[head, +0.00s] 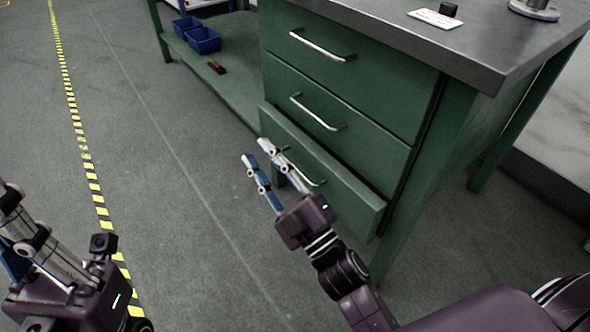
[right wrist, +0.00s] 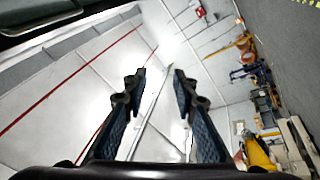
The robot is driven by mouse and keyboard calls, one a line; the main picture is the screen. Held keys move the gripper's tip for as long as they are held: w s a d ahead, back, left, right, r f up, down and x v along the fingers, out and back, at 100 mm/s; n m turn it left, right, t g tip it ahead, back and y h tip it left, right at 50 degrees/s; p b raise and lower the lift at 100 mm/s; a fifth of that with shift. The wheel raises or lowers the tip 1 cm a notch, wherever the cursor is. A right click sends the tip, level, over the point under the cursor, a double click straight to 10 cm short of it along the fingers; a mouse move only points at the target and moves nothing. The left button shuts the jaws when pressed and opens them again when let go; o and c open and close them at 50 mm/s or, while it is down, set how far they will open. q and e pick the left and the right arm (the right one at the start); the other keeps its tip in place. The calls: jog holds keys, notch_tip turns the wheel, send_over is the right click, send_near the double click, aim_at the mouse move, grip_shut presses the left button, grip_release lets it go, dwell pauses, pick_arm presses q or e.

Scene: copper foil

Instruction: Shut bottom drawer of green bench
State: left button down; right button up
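The green bench (head: 452,150) stands at the right of the head view with a stack of drawers. Its bottom drawer (head: 352,205) is pulled out a little, its front standing proud of the two drawers above. The drawer's silver handle (head: 312,180) is partly hidden by my right gripper (head: 256,152). That gripper is in front of the bottom drawer, fingers apart and empty; contact with the front cannot be told. The right wrist view shows its two fingers (right wrist: 159,77) apart with nothing between them. My left gripper is at the lower left, partly cut off, away from the bench.
Blue bins (head: 203,39) and a small dark and orange item (head: 217,66) are on the low green shelf (head: 228,85) left of the drawers. The grey benchtop (head: 440,45) holds a white card and a round metal piece. The floor left of the bench is clear, with yellow-black tape.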

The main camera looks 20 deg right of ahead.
aim_at(297, 171)
jog(key=w+d+f+n+g+h, duration=0.15)
jog(key=d+f+h, duration=0.3)
jog(key=f, duration=0.45)
jog(key=w+d+f+g+h, duration=0.35)
jog(key=d+f, duration=0.25)
jog(key=f, duration=0.3)
jog(key=shift+t, duration=0.5)
jog(key=shift+w+d+f+b, duration=0.1)
jog(key=shift+w+b, duration=0.25)
jog(key=shift+w, duration=1.35)
jog(key=shift+w+f+b, duration=0.1)
jog(key=shift+w+b, duration=0.25)
jog(key=shift+w, duration=1.35)
jog(key=shift+c, duration=0.7)
grip_shut()
